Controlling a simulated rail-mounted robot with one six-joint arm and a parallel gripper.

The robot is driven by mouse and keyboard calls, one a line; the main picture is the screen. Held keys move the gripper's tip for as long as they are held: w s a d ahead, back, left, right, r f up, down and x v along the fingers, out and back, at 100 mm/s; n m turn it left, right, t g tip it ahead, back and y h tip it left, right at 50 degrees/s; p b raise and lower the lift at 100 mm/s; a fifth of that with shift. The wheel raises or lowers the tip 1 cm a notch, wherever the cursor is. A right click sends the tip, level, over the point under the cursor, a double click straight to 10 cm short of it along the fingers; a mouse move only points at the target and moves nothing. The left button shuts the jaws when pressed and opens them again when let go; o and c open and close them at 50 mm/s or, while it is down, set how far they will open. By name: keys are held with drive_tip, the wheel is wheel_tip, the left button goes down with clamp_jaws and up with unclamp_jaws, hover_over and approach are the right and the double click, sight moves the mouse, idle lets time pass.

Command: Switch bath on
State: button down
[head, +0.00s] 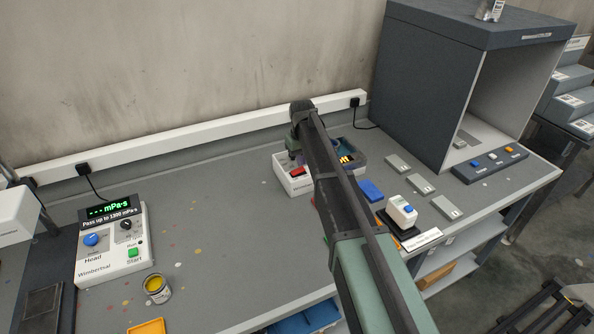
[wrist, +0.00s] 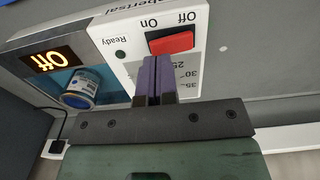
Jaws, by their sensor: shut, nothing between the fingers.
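The bath (head: 292,186) is a white-fronted box at the back of the bench; its panel (wrist: 125,72) shows upside down in the wrist view. A red rocker switch (wrist: 171,42) sits under the labels "On" and "Off"; it also shows in the head view (head: 297,171). The orange display (wrist: 48,62) reads OFF. The Ready lamp (wrist: 120,54) looks dark. My gripper (wrist: 157,58) is shut and empty, its purple fingertips close to the switch edge on the "On" side. I cannot tell whether they touch. A blue paint can (wrist: 82,88) stands in the bath.
A viscometer (head: 112,245) and an open can of yellow paint (head: 157,288) stand at left. Grey plates (head: 420,183), a blue block (head: 370,190) and a white device (head: 401,211) lie right of my arm. A dark booth (head: 430,90) stands at the back right.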

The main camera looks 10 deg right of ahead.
drive_tip(key=shift+f+b, duration=1.15)
drive_tip(key=shift+f, duration=0.05)
idle(0.3)
wheel_tip(320, 180, up, 7)
drive_tip(key=p, duration=0.7)
drive_tip(key=shift+r, duration=0.15)
drive_tip(key=s+f+m+b, duration=0.1)
drive_tip(key=s+m, duration=0.1)
drive_tip(key=s, duration=3)
drive_tip(key=shift+s+f+m, duration=0.15)
drive_tip(key=shift+f+m, duration=0.25)
